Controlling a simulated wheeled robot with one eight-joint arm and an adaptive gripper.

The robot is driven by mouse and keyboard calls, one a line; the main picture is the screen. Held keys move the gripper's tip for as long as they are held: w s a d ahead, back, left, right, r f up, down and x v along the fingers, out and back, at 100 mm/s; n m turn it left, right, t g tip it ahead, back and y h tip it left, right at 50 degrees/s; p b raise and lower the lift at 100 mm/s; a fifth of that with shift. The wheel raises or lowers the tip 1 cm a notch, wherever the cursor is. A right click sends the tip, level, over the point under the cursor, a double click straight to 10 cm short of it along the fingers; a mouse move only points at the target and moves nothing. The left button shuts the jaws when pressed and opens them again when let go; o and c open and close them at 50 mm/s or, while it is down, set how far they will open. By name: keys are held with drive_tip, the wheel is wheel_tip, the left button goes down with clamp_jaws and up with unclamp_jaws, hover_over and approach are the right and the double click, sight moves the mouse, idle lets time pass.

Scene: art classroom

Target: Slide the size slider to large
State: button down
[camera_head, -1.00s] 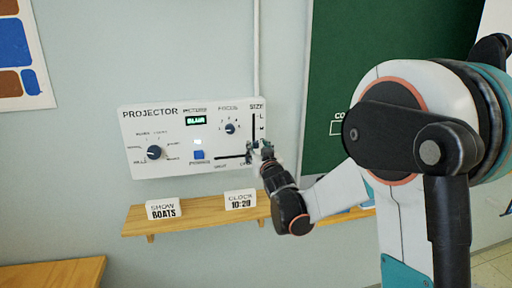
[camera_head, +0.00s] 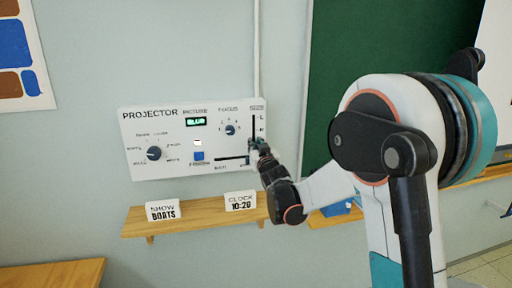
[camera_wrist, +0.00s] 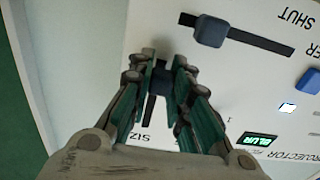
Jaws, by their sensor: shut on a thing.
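The white projector panel (camera_head: 150,115) is mounted on the wall. Its size slider slot (camera_head: 254,124) is a dark vertical slot at the right edge, with L at the top and M below it. My gripper (camera_head: 257,147) is at the lower part of this slot, below the M mark. In the wrist view, my gripper (camera_wrist: 163,75) is shut on the dark blue size slider knob (camera_wrist: 160,82), with a green-padded finger on each side. The lower end of the slot and its mark are hidden by my gripper in the head view.
A horizontal shutter slider with a blue knob (camera_wrist: 210,31) sits close beside my fingers. The focus dial (camera_head: 230,129) and blue power button (camera_head: 198,155) are to the left. A wooden shelf (camera_head: 190,220) with two signs is below the panel.

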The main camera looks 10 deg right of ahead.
sight(254, 115)
wheel_tip(254, 115, up, 10)
drive_tip(key=p, duration=0.4)
drive_tip(key=shift+p, duration=0.4)
drive_tip(key=shift+w+r, duration=0.1)
drive_tip(key=c, duration=1.5)
unclamp_jaws()
drive_tip(key=shift+s, duration=0.3)
drive_tip(key=s, duration=1.1)
drive_tip(key=shift+s, duration=0.25)
